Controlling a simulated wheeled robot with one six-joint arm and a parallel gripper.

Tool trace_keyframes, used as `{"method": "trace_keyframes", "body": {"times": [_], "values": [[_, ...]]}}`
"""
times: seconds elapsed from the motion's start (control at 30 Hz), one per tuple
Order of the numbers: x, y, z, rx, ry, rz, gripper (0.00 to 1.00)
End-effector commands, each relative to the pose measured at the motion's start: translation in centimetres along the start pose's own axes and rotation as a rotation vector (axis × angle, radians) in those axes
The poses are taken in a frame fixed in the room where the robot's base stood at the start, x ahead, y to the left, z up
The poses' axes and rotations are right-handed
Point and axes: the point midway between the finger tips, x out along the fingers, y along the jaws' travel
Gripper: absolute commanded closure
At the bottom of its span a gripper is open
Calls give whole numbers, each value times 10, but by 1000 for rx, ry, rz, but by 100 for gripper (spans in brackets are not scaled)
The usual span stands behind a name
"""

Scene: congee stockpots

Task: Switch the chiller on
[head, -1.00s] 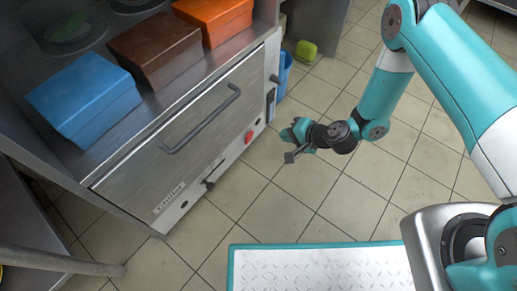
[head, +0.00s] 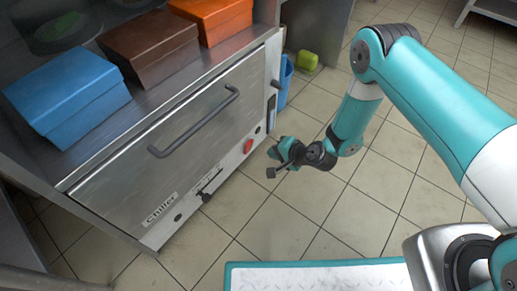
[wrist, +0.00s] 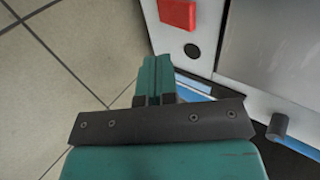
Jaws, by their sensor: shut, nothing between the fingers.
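The chiller (head: 150,160) is a steel-fronted unit with a dark bar handle and a "Chiller" label, at the left of the head view. A red switch (head: 248,145) sits on its pale lower strip; it also shows at the top of the wrist view (wrist: 178,13). Whether it is on or off cannot be told. My gripper (head: 273,153) is just right of the red switch in the head view, apart from it. In the wrist view its teal fingers (wrist: 154,66) are together and empty, pointing toward the panel, below and left of the switch.
A black slider (head: 208,192) and a dark round spot (wrist: 191,51) are on the strip. A dark knob (wrist: 277,127) sticks out at the right. Blue (head: 70,95), brown (head: 150,45) and orange (head: 212,18) boxes stand on top. A blue bin (head: 285,80) is beyond. Tiled floor is clear.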

Motion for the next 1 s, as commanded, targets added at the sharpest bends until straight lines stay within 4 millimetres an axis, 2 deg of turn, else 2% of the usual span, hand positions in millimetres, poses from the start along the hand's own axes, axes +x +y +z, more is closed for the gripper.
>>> {"method": "trace_keyframes", "body": {"times": [0.03, 0.13, 0.33, 0.5, 0.87, 1.0], "values": [[16, 5, 1, -6, -1, -3, 100], [36, 4, 1, -4, -1, -3, 100], [52, -20, 0, -3, -1, -3, 100], [57, -28, 0, 0, 0, -1, 100], [56, -30, -1, 2, 1, 2, 100], [48, -32, -15, 15, 18, 41, 100]]}}
